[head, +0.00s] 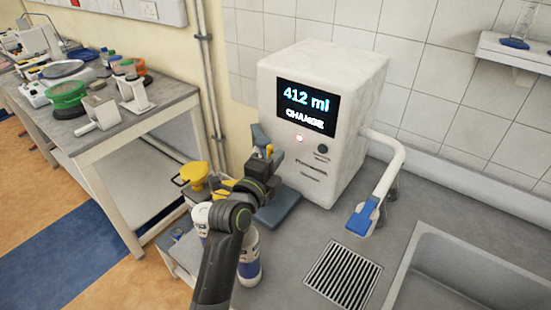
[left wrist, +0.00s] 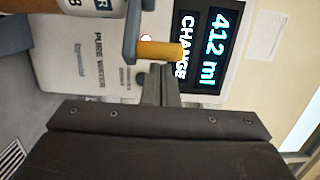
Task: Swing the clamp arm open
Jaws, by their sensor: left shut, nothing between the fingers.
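A blue-grey clamp arm (left wrist: 133,30) with a yellow handle (left wrist: 160,49) shows in the left wrist view, in front of the white water unit (head: 280,63). In the head view the yellow handle (head: 269,150) shows small beside the blue-grey clamp part (head: 258,137), at the unit's left front. My left gripper (left wrist: 160,72) is shut and empty, its fingertips close beside the yellow handle; I cannot tell whether they touch it. In the head view the left gripper (head: 270,163) hides part of the clamp. My right gripper is not in view.
The unit's screen (head: 307,106) reads "412 ml CHANGE". A blue-handled dispensing arm (head: 366,214) hangs at its right. A drain grate (head: 343,274) and a sink (head: 470,270) lie to the right. A white bottle (head: 249,258) and yellow funnel-like item (head: 192,176) stand near my left arm.

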